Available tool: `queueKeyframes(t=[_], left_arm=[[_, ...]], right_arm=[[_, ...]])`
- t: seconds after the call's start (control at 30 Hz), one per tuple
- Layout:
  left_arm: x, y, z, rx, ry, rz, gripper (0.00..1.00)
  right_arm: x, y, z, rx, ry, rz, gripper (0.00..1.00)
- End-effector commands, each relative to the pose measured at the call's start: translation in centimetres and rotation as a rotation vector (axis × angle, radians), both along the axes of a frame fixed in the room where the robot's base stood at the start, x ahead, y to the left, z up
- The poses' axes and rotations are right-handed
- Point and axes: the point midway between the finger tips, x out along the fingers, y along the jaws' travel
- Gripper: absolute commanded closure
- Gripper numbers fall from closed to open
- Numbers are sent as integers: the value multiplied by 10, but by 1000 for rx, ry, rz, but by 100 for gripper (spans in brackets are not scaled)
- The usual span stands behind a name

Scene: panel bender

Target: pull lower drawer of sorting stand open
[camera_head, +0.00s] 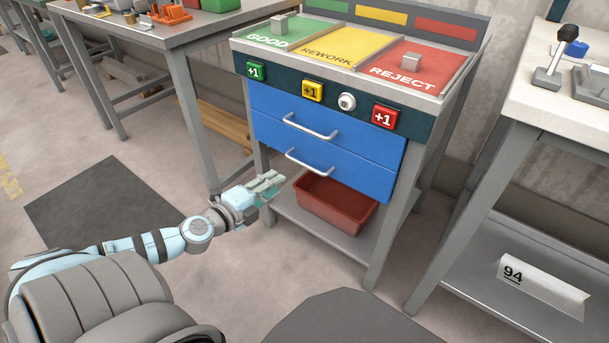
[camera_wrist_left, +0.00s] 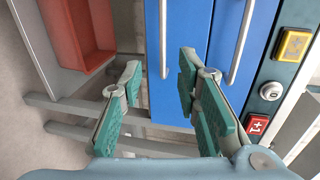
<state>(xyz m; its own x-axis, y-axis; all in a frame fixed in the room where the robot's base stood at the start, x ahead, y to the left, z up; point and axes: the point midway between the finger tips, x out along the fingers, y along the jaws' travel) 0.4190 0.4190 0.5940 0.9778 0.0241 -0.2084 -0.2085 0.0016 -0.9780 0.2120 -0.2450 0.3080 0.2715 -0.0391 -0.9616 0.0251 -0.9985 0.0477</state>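The sorting stand has two blue drawers, both flush and closed. The lower drawer (camera_head: 352,178) has a silver bar handle (camera_head: 308,162); in the left wrist view the handle (camera_wrist_left: 163,40) runs up the picture, lying between the lines of my two fingers. The upper drawer (camera_head: 375,146) has its own handle (camera_head: 309,126). My left gripper (camera_head: 272,186) is open and empty, its teal-padded fingers spread. It is just left of and below the lower handle, apart from it. In the left wrist view the open fingers (camera_wrist_left: 160,72) point toward the lower drawer front. My right gripper is not in view.
A red bin (camera_head: 334,207) sits on the stand's lower shelf (camera_head: 345,242), below the drawers. Coloured buttons line the stand above the drawers. A workbench (camera_head: 180,38) stands at left, another table (camera_head: 545,110) at right. The floor in front is clear.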

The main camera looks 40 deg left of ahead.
Motion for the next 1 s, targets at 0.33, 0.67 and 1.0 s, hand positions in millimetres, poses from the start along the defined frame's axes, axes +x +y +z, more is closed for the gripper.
queueKeyframes(t=[0.33, 0.67, 1.0], left_arm=[[47, 0, 1, -11, -7, 3, 70], [123, 0, -23, -10, -7, -2, 70], [135, 1, -24, -10, -4, -2, 70]], right_arm=[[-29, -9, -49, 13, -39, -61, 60], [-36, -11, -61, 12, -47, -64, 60], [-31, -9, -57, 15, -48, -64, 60]])
